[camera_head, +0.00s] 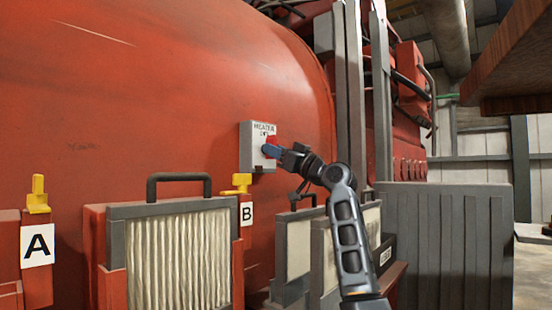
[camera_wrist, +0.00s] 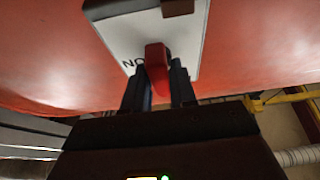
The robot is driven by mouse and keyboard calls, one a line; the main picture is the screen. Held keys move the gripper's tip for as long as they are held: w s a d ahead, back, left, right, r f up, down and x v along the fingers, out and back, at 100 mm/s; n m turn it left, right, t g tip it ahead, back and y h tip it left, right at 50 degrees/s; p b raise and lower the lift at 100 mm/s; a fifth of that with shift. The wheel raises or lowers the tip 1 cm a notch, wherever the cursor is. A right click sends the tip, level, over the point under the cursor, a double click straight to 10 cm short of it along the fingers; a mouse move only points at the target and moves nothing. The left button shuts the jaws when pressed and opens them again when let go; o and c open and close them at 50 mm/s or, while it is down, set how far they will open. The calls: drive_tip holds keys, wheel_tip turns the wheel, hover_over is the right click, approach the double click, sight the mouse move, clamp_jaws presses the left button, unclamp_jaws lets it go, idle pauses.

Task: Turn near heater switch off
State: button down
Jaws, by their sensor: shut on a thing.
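The heater switch is a pale grey box (camera_head: 246,148) on the side of the red tank, with lettering that reads "HEATER" at its top. Its red handle (camera_head: 270,146) sits at the right part of the box face. My gripper (camera_head: 271,151) reaches in from the right and is shut on the red handle. In the wrist view the box (camera_wrist: 186,35) is at the top and the red handle (camera_wrist: 157,66) stands between my two dark fingers (camera_wrist: 158,90). The letters "NO" show beside the handle, and the fingers hide part of it.
The red tank (camera_head: 120,110) fills the left and middle. Below stand a framed filter (camera_head: 180,255) with a black handle, and yellow levers at label A (camera_head: 38,245) and label B (camera_head: 247,214). Grey uprights (camera_head: 355,90) and a ribbed grey box (camera_head: 445,245) are right.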

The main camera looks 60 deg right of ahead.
idle(0.4)
drive_tip(key=c, duration=1)
unclamp_jaws()
drive_tip(key=shift+s+f, duration=0.1)
drive_tip(key=p+v, duration=0.1)
drive_tip(key=v, duration=0.6)
drive_tip(key=shift+s, duration=0.25)
drive_tip(key=shift+f, duration=0.1)
drive_tip(key=shift+a, duration=0.1)
